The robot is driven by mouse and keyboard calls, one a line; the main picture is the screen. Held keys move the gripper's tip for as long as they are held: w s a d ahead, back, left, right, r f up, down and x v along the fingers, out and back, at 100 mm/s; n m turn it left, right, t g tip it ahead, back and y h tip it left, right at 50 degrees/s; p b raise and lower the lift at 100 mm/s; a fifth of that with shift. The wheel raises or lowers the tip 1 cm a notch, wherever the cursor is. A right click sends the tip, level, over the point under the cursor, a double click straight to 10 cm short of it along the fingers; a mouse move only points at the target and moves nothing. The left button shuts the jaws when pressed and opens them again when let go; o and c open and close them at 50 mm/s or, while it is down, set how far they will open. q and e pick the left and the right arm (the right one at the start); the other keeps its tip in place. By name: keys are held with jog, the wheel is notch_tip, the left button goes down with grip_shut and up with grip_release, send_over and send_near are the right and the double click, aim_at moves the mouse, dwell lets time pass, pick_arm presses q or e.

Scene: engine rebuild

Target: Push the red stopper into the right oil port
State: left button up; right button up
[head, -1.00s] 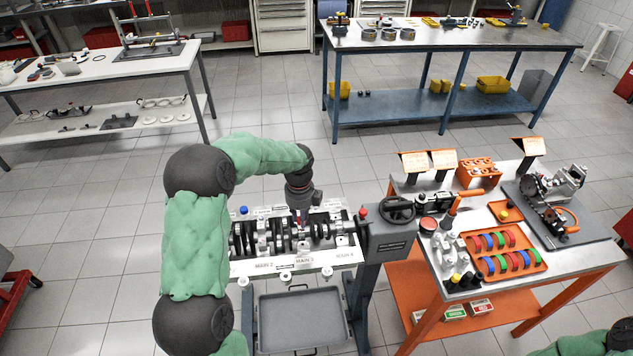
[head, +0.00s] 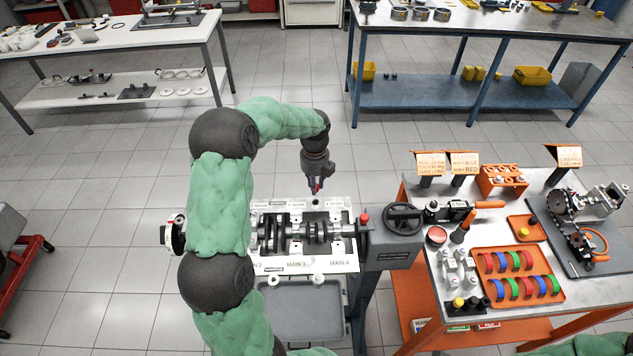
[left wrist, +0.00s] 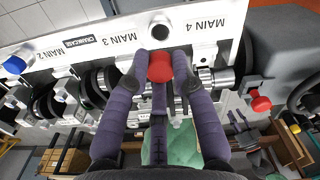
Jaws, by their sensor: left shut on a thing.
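My left gripper (head: 317,188) is shut on the red stopper (left wrist: 160,66), held between the purple fingertips in the left wrist view. In the head view the fingers point down at the far rail of the engine block (head: 285,263). In the left wrist view an open round port (left wrist: 160,31) lies in the rail between the MAIN 3 and MAIN 4 labels, just past the stopper. The stopper appears apart from the port; its exact height is hard to tell. A blue stopper (left wrist: 14,65) is at the left near MAIN 2. My right gripper is out of view.
The crankshaft (head: 300,232) lies in the block. A red knob (head: 364,218) and a handwheel (head: 403,219) are at its right end. The right-hand bench holds an orange tray (head: 558,297) of coloured rings. A grey tray (head: 300,325) is below the block.

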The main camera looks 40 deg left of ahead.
pick_arm(q)
jog(key=b, duration=0.4)
send_over(315, 204)
jog(key=shift+w+f, duration=0.1)
jog(key=shift+f, duration=2.45)
jog(key=shift+f, duration=0.7)
jog(key=o, duration=0.5)
jog(key=shift+o, duration=0.2)
jog(key=shift+r+p, duration=1.3)
jog(key=shift+r, duration=0.2)
jog(key=o, duration=0.5)
jog(key=shift+o, duration=0.2)
notch_tip(315, 204, up, 12)
